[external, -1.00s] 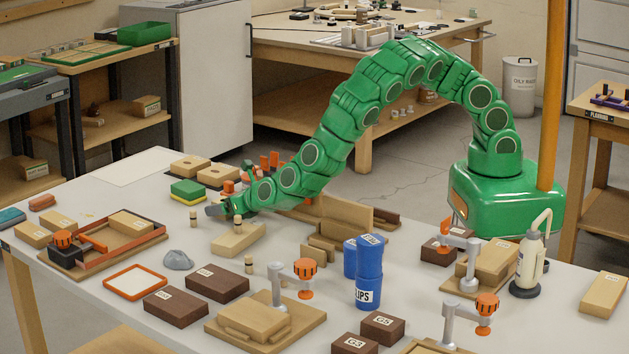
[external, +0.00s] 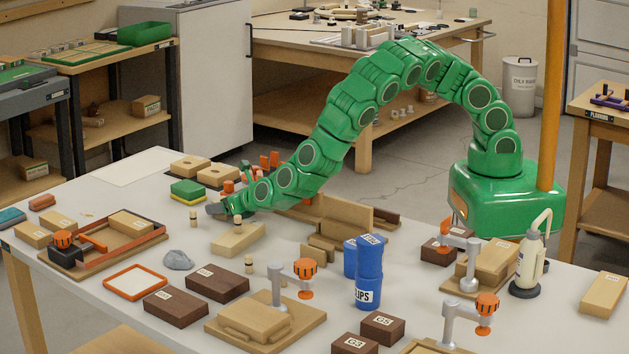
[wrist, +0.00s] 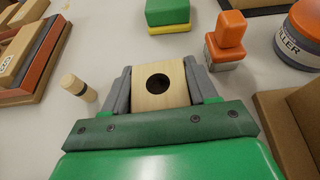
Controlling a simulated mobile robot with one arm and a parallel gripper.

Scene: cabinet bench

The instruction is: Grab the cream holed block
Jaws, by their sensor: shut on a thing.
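The cream holed block (wrist: 150,96), pale with a round dark hole in its face, sits between the two grey fingers of my gripper (wrist: 158,82) in the wrist view. The fingers are shut on its sides. In the external view my gripper (external: 216,209) is low over the bench at the left, at the end of the green arm. The held block cannot be made out there.
A small wooden peg (wrist: 77,88) stands left of my gripper. A green and yellow block (wrist: 167,14) and an orange-topped piece (wrist: 226,42) lie ahead. A filler container (wrist: 301,36) is at right. A wooden block (external: 238,238) lies in front of the gripper.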

